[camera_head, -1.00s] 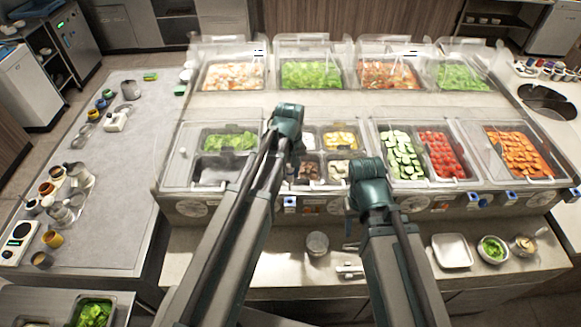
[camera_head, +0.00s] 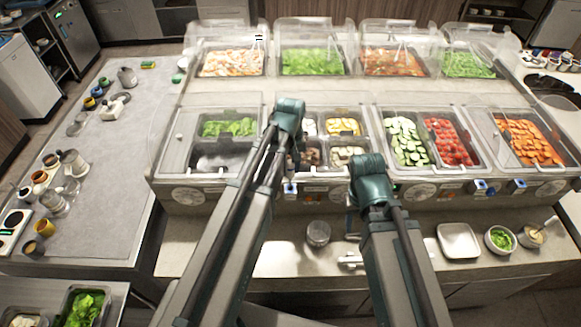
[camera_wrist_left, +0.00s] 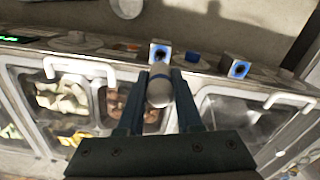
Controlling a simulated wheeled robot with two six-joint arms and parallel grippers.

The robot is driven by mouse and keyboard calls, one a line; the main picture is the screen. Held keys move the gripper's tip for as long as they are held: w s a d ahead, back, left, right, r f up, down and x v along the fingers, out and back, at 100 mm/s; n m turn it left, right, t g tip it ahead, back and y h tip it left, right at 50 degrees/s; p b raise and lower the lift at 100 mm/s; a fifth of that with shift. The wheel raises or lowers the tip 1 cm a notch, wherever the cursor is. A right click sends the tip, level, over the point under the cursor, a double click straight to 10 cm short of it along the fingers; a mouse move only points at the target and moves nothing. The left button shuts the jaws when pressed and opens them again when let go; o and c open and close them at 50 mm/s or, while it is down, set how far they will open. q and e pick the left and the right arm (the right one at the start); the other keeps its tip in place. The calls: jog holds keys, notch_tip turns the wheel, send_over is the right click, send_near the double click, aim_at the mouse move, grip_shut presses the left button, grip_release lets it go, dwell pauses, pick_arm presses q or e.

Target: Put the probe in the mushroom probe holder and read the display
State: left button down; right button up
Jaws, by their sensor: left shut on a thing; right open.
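My left gripper (camera_wrist_left: 160,82) is shut on a pale, round-ended piece (camera_wrist_left: 159,92), apparently the probe, in the left wrist view. A holder with a blue ring (camera_wrist_left: 160,52) is just beyond the held piece; I cannot tell whether they touch. In the head view, the matching holder (camera_head: 290,188) is on the counter front, below the brown mushroom well (camera_head: 310,157). The mushrooms also show in the left wrist view (camera_wrist_left: 122,104). My right gripper (camera_head: 368,170) hangs right of the left one; its fingers are mostly hidden. A green-lit display (camera_wrist_left: 10,38) is partly visible.
A second blue-ringed holder (camera_wrist_left: 237,68) sits to the right in the left wrist view. Clear covers stand around the food wells. A metal cup (camera_head: 318,233), a white tray (camera_head: 458,241) and a bowl of greens (camera_head: 500,239) stand on the front ledge.

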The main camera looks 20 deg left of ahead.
aim_at(290, 179)
pick_arm(q)
jog(key=shift+f+b, duration=2.9)
dwell(1.0)
dwell(0.4)
jog(key=c, duration=0.5)
grip_release()
notch_tip(290, 179, up, 14)
jog(key=p, duration=1.4)
jog(key=shift+f, duration=0.1)
dwell(0.5)
